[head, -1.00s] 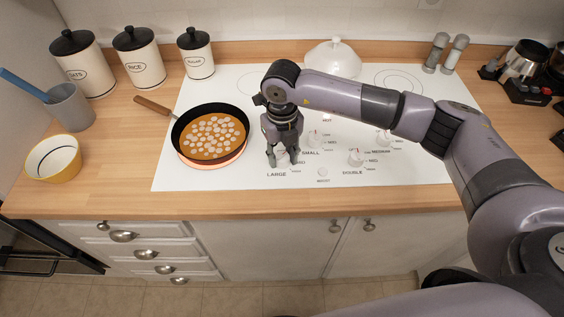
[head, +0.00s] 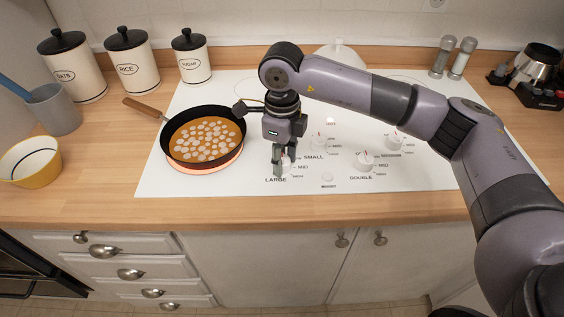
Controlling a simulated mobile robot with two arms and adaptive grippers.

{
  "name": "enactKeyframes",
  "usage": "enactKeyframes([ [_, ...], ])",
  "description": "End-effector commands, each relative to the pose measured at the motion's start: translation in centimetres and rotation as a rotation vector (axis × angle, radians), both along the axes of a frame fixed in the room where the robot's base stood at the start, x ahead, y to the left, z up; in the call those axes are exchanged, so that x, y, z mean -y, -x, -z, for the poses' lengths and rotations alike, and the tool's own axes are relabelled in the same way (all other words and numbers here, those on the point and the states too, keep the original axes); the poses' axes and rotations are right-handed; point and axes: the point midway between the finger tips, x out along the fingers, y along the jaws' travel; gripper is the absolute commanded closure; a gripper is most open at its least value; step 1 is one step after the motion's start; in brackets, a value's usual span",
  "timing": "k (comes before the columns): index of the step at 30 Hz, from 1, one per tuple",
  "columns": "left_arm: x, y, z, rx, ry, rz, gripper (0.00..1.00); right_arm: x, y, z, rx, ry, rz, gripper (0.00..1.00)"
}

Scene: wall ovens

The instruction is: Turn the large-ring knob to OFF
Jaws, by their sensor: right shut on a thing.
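The white large-ring knob (head: 287,162) sits at the front of the white cooktop (head: 220,186), just above the LARGE label, and is mostly hidden by my right gripper. My right gripper (head: 280,168) points down and is shut on this knob; its fingers are seen nearly edge-on. I cannot read the knob's pointer. A black pan (head: 178,151) with orange food and pale round pieces stands on a ring that glows red-orange around its front edge. My left gripper is out of view.
Other white knobs stand to the right: the SMALL knob (head: 319,142), the DOUBLE knob (head: 364,160) and the MEDIUM knob (head: 396,140). The pan's wooden handle (head: 143,109) points back left. A yellow bowl (head: 32,168) and canisters stand left. The front counter strip is clear.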

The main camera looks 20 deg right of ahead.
Motion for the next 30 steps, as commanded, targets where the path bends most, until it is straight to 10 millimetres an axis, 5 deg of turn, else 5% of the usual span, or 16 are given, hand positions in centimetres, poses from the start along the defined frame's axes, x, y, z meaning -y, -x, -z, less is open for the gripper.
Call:
enactKeyframes([
  [17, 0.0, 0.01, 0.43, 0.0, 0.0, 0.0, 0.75, 0.02, -0.09, -0.15, 0.003, 0.0, -0.037, 0.96],
  [18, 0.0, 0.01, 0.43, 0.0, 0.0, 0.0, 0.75, 0.02, -0.09, -0.15, 0.003, 0.0, -0.036, 0.67],
  [30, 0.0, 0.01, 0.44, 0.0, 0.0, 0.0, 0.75, 0.01, -0.03, -0.05, 0.001, 0.0, -0.036, 0.48],
])
